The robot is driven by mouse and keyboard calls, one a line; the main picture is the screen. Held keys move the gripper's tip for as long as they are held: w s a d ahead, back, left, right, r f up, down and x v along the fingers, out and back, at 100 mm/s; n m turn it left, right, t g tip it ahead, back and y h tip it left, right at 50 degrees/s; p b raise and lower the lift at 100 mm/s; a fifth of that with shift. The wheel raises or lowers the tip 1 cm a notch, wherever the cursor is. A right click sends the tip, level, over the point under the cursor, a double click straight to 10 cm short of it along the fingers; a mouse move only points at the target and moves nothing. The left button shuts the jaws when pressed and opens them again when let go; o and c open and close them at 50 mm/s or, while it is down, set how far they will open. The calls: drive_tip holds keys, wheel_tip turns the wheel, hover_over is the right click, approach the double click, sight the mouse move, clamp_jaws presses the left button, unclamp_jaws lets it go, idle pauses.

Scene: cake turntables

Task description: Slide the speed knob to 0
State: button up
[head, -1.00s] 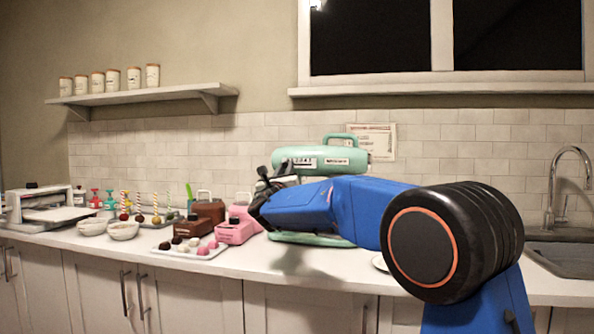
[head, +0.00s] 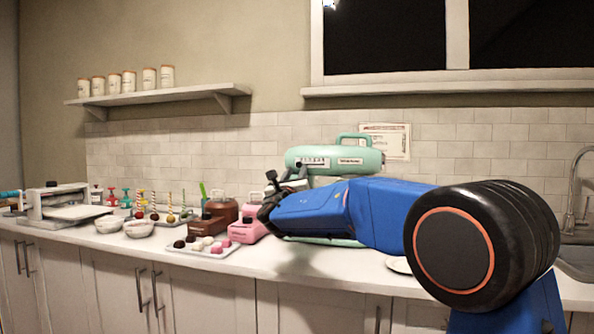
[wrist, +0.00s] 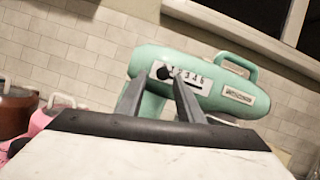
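The mint-green mixer (head: 370,160) stands on the counter against the tiled wall, partly behind my blue arm. In the wrist view its head (wrist: 228,80) carries a white speed panel with a row of digits and a dark slot. The black round speed knob (wrist: 164,73) is near the left end of that slot; the marks beside it are too small to read surely. My gripper (wrist: 160,80) is open, its two grey fingers pointing at the panel. The knob shows between the fingertips; I cannot tell whether either touches it. In the head view my gripper (head: 272,190) is left of the mixer.
A tray of sweets (head: 196,247), white bowls (head: 139,229) and a white machine (head: 62,206) lie further left. A sink is at the right edge. The front counter is mostly clear.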

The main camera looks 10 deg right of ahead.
drive_tip(key=v, duration=1.4)
drive_tip(key=shift+s, duration=0.3)
drive_tip(key=shift+s+a, duration=0.1)
